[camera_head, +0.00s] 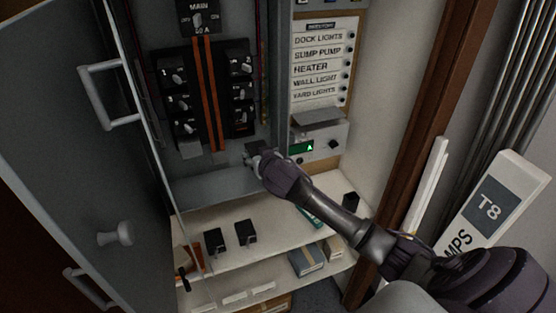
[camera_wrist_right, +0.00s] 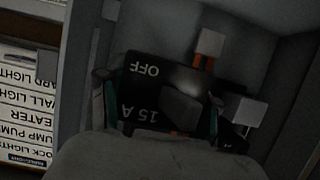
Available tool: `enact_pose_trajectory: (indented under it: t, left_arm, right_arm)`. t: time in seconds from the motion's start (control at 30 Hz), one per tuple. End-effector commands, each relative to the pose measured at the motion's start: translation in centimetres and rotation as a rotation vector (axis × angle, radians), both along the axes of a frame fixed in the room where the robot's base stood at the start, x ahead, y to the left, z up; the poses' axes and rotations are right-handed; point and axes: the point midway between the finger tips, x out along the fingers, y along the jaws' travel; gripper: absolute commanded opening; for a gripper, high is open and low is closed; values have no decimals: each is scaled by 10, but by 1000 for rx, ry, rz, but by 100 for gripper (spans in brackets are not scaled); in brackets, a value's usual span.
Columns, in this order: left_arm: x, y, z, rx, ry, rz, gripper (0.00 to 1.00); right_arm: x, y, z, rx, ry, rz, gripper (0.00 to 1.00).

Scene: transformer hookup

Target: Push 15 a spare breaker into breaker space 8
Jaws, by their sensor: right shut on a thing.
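My right gripper (camera_head: 259,156) is shut on a black breaker (camera_head: 252,148) in front of the lower right part of the open breaker panel. In the right wrist view the breaker (camera_wrist_right: 150,92) reads "15 A" and "OFF" upside down, and the fingers grip its two sides. The panel holds black breakers in a left column (camera_head: 178,100) and a right column (camera_head: 240,95), with orange bus bars (camera_head: 212,95) between them. The held breaker is below the right column and looks apart from it. Space 8 carries no readable number. My left gripper is not in view.
Two black breakers (camera_head: 217,241) (camera_head: 246,232) stand on the shelf (camera_head: 285,240) below. The open grey door (camera_head: 70,150) bounds the left side. A label board (camera_head: 322,62) and a box with a green display (camera_head: 302,147) are right of the panel. A T8 sign (camera_head: 490,208) leans at right.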

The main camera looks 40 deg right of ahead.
Motion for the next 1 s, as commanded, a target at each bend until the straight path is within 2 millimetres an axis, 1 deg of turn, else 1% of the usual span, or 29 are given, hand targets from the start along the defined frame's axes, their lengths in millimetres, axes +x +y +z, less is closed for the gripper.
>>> enact_pose_trajectory:
  t: [0.03,0.1,0.47,0.63,0.77,1.0]
  left_arm:
    - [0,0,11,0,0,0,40]
    - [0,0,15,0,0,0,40]
    - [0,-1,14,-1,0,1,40]
    - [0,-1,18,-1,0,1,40]
    - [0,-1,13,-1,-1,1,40]
    - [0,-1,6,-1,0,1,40]
  right_arm:
    - [4,5,13,-2,-2,3,26]
    - [8,8,18,-6,-3,4,26]
    - [10,11,18,-9,-3,6,26]
    - [10,11,19,-6,-4,5,26]
    - [19,8,18,-8,-5,5,26]
    - [42,3,18,-7,-6,4,26]
